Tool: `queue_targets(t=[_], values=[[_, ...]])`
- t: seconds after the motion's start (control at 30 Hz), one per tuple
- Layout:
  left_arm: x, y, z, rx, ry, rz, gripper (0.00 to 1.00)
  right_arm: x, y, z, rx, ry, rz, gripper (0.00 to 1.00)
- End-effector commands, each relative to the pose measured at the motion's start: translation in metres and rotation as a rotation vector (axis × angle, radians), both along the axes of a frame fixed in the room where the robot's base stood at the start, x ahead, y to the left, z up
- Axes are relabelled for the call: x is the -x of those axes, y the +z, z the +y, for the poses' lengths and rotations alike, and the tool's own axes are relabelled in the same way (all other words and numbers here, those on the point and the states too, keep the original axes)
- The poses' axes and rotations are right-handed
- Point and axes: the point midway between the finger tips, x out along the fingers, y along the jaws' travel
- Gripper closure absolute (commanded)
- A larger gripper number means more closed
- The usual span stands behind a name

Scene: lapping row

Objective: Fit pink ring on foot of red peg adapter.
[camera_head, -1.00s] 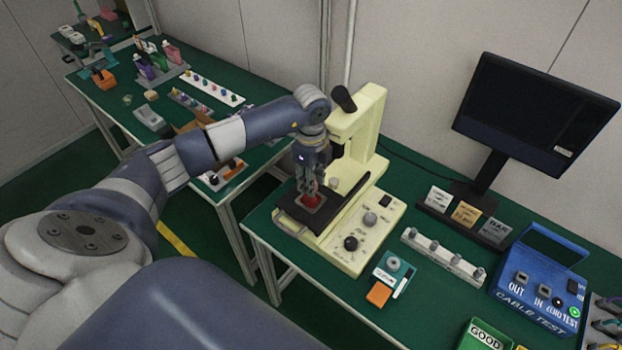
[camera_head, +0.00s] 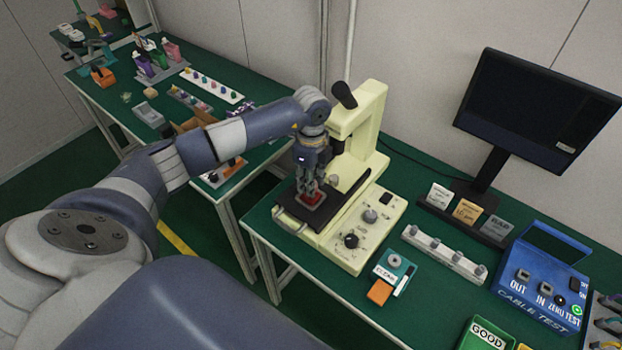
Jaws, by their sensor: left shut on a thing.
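My left gripper (camera_head: 311,188) points down over the dark stage (camera_head: 290,205) of a cream microscope. It is shut on a small red piece (camera_head: 312,199) at the stage. The fingers cover part of this piece, so I cannot tell whether it is the red peg adapter or whether it rests on the stage. I cannot make out the pink ring. My right gripper is out of view.
The cream microscope (camera_head: 366,115) rises close behind the gripper. A white strip with several coloured pegs (camera_head: 212,86) lies on the left table. A grey rack (camera_head: 445,254), blue cable tester (camera_head: 541,278) and monitor (camera_head: 540,110) stand to the right.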

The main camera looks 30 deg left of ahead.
Motion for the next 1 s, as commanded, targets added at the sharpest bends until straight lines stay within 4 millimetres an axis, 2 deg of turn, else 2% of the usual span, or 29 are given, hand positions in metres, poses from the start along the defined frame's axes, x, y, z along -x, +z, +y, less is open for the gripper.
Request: queue_targets(t=[0.7,0.73,0.8,1.0], values=[[0.0,-0.019,0.0,0.0,-0.001,0.0,0.9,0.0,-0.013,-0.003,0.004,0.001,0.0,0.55],[0.0,-0.018,0.0,0.0,-0.001,-0.001,0.64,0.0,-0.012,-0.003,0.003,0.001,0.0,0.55],[0.0,-0.018,0.0,0.0,-0.001,0.0,0.48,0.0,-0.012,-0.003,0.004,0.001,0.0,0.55],[0.0,-0.017,0.0,0.0,0.0,0.0,0.47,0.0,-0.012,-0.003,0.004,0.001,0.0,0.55]])
